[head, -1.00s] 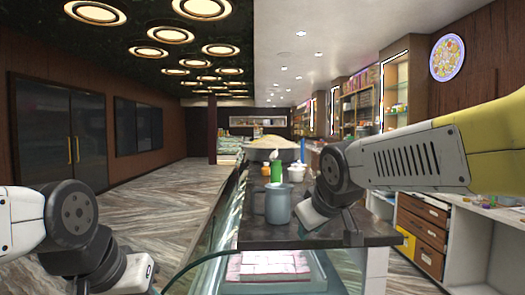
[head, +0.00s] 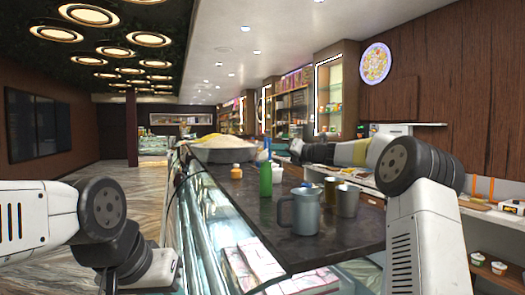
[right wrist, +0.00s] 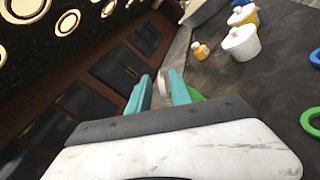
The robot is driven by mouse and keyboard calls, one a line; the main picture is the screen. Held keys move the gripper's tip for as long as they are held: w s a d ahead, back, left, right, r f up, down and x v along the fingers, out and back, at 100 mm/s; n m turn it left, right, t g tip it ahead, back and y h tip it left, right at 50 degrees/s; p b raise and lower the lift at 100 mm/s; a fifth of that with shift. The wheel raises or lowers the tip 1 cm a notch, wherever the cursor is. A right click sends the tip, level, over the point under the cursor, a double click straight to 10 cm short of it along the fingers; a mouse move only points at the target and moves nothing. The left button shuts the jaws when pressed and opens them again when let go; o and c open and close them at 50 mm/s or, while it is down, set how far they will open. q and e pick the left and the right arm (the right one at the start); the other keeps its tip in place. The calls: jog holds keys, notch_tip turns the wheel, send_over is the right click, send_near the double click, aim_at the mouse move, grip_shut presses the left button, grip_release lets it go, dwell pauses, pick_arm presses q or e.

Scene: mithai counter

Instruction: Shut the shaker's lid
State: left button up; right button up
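A green shaker (head: 266,181) stands upright on the dark counter in the head view. A bit of its green body (right wrist: 195,94) shows behind a fingertip in the right wrist view. My right gripper (head: 272,147) is at the height of the shaker's top, which it partly hides. In the right wrist view its two teal fingers (right wrist: 160,90) are apart, with a whitish piece, perhaps the lid, showing between them. I cannot tell whether they touch it. My left gripper (head: 158,270) is low at the left, away from the shaker; its fingers are hidden.
A blue-grey mug (head: 300,212) stands in front of the shaker, and a metal cup (head: 347,201) is to its right. A small orange jar (head: 236,172) and a wide bowl (head: 222,153) are behind. A white pot (right wrist: 241,43) shows in the wrist view. Glass lies left.

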aim_at(264, 155)
jog(key=x, duration=0.6)
jog(key=shift+w+a, duration=0.15)
grip_shut()
